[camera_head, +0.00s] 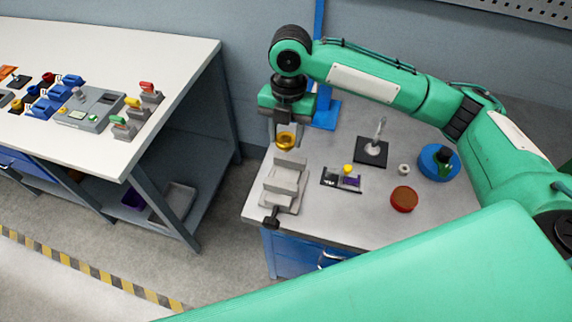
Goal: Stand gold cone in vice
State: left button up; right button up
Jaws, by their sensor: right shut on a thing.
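The gold cone (286,140) is held by my right gripper (285,133), whose fingers point down and are shut on it. The cone is above the back end of the grey vice (284,185), near the far left of the right-hand bench. I cannot tell whether the cone touches the vice. The vice has a dark handle (271,222) at its front end. My left gripper is not in view.
The right-hand bench (340,225) also holds a small black tray with a yellow knob (342,181), a red round piece (403,199), a black stand (371,151) and a blue disc (432,160). A white bench (170,60) with several coloured parts stands left, across a gap.

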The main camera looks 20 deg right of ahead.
notch_tip(320, 180, down, 9)
jog(key=shift+r+p, duration=0.1)
jog(key=shift+p, duration=0.75)
notch_tip(320, 180, down, 3)
jog(key=shift+f+p, duration=0.15)
jog(key=shift+p, duration=0.35)
jog(key=shift+f, duration=0.4)
jog(key=shift+f, duration=0.15)
jog(key=o, duration=1)
jog(key=r+b, duration=0.1)
jog(key=r, duration=0.2)
jog(key=w+r+b, duration=0.1)
jog(key=r, duration=0.3)
jog(key=d+r+b, duration=0.1)
jog(key=r, duration=0.3)
jog(key=shift+w+b, duration=0.2)
jog(key=shift+b, duration=0.15)
jog(key=shift+r, duration=0.65)
